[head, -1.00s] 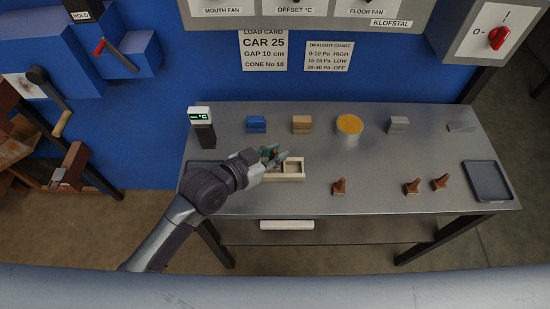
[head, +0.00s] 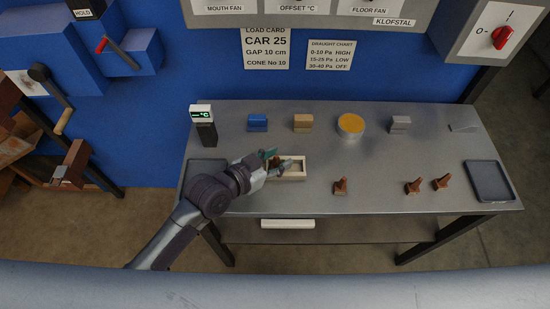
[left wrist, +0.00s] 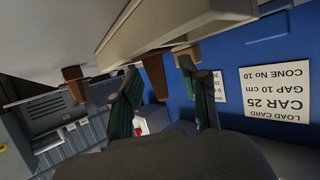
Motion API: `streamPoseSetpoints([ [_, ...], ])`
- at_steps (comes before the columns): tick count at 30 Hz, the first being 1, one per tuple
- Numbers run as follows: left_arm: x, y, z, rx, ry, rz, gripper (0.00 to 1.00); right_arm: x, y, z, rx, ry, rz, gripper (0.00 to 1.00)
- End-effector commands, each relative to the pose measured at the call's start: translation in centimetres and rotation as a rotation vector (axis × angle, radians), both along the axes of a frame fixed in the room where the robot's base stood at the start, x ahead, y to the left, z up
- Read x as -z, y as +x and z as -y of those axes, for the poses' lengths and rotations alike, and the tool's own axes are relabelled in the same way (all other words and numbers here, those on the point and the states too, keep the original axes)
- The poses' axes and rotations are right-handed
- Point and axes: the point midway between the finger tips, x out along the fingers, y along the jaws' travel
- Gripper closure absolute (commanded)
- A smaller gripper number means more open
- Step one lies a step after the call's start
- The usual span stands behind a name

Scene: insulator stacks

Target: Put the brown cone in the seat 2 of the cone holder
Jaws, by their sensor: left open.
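The cone holder (head: 297,178) is a pale wooden tray with square seats, near the front of the steel table. My left gripper (head: 278,160) is over it, fingers open. A brown cone (left wrist: 155,77) stands between the open fingers in the left wrist view (left wrist: 162,85), which is upside down. It appears to rest in the holder (left wrist: 175,22), though its base is partly hidden. No seat numbers are legible. Three other brown cones, one left (head: 341,186) and a pair to the right (head: 414,187) (head: 441,182), stand on the table. My right gripper is out of view.
Behind the holder are a blue block (head: 257,123), a tan block (head: 303,123), a bowl of yellow stuff (head: 350,126) and a grey block (head: 400,124). A meter (head: 204,124) stands at back left. A dark tray (head: 488,181) lies at the right end.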

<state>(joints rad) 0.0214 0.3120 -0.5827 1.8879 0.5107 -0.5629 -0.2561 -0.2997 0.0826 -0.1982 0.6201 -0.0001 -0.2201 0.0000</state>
Motion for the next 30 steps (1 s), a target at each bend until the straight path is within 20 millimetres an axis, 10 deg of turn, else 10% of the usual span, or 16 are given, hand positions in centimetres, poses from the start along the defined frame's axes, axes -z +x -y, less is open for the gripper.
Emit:
streamPoseSetpoints([
  [30, -4.9, -7.9, -7.8, 0.001, -0.002, 0.0, 0.56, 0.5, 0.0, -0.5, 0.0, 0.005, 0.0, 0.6],
])
